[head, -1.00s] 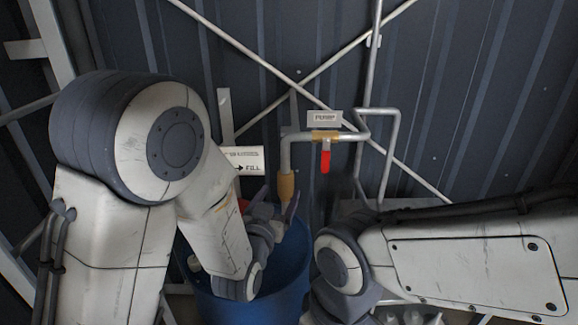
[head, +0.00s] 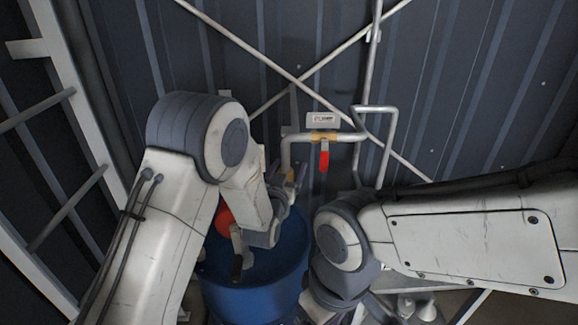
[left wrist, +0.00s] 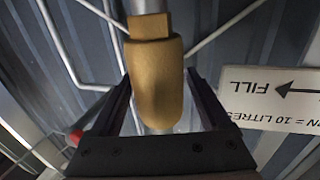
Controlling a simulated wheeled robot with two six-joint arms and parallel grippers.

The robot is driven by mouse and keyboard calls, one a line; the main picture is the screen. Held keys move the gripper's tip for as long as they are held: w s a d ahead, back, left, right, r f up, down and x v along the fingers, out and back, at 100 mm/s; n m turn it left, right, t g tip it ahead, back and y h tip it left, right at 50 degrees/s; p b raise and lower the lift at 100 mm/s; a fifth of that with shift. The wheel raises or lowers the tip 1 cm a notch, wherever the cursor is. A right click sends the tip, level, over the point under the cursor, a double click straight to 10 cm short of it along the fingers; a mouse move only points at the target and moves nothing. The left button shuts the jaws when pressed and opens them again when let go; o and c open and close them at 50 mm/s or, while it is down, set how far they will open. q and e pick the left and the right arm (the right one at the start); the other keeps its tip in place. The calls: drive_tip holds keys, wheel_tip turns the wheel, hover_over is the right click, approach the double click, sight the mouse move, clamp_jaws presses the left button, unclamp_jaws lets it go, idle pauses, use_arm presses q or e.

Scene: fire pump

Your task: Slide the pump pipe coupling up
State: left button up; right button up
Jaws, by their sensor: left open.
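The brass pump pipe coupling (left wrist: 156,85) sits on the grey vertical pipe. In the left wrist view it lies between the two dark fingers of my left gripper (left wrist: 160,95), with gaps at its sides. In the head view only a small part of the coupling (head: 290,174) shows between the fingers of my left gripper (head: 287,178). The left gripper is open around the coupling, and its wrist hides the lower part. My right arm comes in from the right, but its fingertips do not show.
A blue barrel (head: 262,285) stands below. The pump pipe above carries a valve with a red lever (head: 324,160) and a PUMP sign (head: 321,119). A FILL sign (left wrist: 275,95) is close beside the left gripper. A red round thing (head: 225,219) shows beside my left forearm.

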use_arm(q)
clamp_jaws()
idle(1.4)
